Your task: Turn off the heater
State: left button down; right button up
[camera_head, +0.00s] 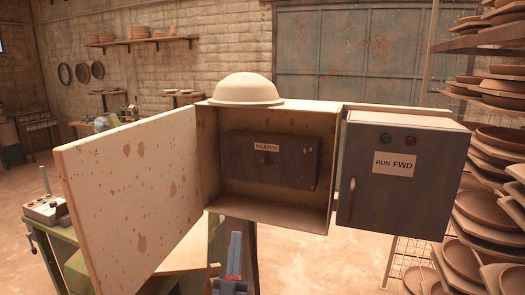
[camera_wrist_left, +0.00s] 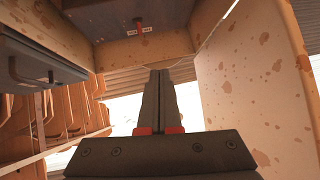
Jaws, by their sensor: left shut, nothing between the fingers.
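The heater panel (camera_head: 280,160) is a dark box with a white HEATER label (camera_head: 266,147) inside an open cream cabinet (camera_head: 325,221). A small red switch (camera_head: 264,161) sits below the label. It also shows near the top of the left wrist view as a red switch (camera_wrist_left: 139,22), beside the label. My left gripper (camera_head: 236,238) is below the cabinet's front in the head view, fingers upward, apart from the switch. In the left wrist view my left gripper's fingers (camera_wrist_left: 158,74) are together and empty. My right gripper is not in view.
The spotted cabinet door (camera_head: 135,195) stands swung open to the left. A grey box marked RUN FWD (camera_head: 400,190) with a handle stands right of the cabinet. A cream dome (camera_head: 246,90) lies on top. Racks of brown plates (camera_head: 490,215) fill the right side.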

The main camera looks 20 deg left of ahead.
pick_arm(q)
jog(key=w+a+r+m+g+h+p, duration=0.2)
jog(key=w+r+g+h, duration=0.2)
jog(key=w+r, duration=0.75)
notch_tip(320, 180, up, 6)
jog(key=s+m+g+h+p, duration=0.1)
jog(key=s+m+g+h, duration=0.1)
jog(key=m+g+h, duration=0.1)
jog(key=m+g+p, duration=0.1)
jog(key=m+g, duration=0.1)
jog(key=g, duration=0.2)
send_near(264, 162)
jog(key=shift+s+a+r+h, duration=0.15)
jog(key=shift+a+r+h, duration=0.05)
jog(key=shift+r, duration=0.25)
jog(key=shift+s+a+r+h, duration=0.2)
jog(key=shift+r, duration=0.3)
jog(key=shift+w, duration=0.15)
jog(key=w+p, duration=0.1)
jog(key=w, duration=0.2)
jog(key=w+p, duration=0.2)
jog(key=w+d+f+p, duration=0.1)
jog(key=w+p, duration=0.1)
jog(key=w, duration=0.1)
jog(key=shift+w, duration=0.3)
jog(key=shift+w+f, duration=0.25)
jog(key=shift+w, duration=0.3)
